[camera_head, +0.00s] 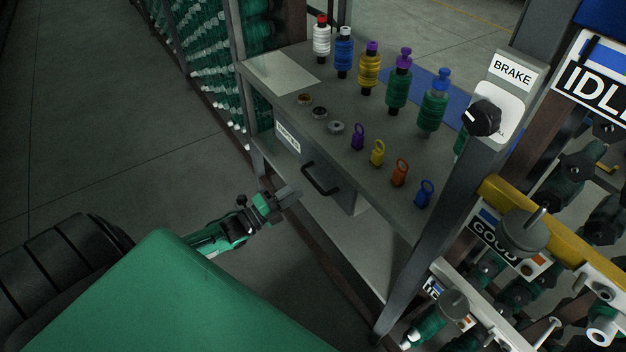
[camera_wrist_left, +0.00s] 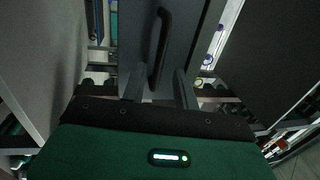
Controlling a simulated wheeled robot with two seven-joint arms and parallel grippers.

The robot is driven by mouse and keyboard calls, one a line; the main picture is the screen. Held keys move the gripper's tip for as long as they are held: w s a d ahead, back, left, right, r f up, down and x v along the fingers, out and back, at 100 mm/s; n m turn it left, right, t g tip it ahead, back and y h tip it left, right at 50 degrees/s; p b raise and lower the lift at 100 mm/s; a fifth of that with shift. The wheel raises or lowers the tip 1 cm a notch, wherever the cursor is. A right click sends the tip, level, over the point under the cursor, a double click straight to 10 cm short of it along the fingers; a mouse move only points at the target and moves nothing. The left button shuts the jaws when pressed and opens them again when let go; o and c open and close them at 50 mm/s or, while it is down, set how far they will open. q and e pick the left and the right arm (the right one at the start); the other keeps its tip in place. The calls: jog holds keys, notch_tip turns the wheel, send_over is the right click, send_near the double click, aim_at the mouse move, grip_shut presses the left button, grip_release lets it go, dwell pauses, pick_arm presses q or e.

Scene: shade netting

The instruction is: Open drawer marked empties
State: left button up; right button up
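The drawer (camera_head: 306,157) is set under the grey bench top and looks closed. Its front carries a white label (camera_head: 288,138) whose print is too small to read surely. A black bar handle (camera_head: 320,181) sits on the front; it also shows in the left wrist view (camera_wrist_left: 161,45), standing out from the grey drawer face. My left gripper (camera_head: 292,193) is just left of and a little below the handle. In the left wrist view its fingers (camera_wrist_left: 159,88) are apart, with the handle's near end between or just beyond their tips. Contact cannot be told. My right gripper is not in view.
Several thread spools (camera_head: 369,72), coloured ring tags (camera_head: 377,153) and small round pieces (camera_head: 320,112) stand on the bench top (camera_head: 335,145). A post with a brake knob (camera_head: 482,117) rises at right. A lower shelf (camera_head: 365,248) lies under the drawer.

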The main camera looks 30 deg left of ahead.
aim_at(312, 179)
pick_arm(q)
jog(key=shift+x, duration=3.35)
grip_shut()
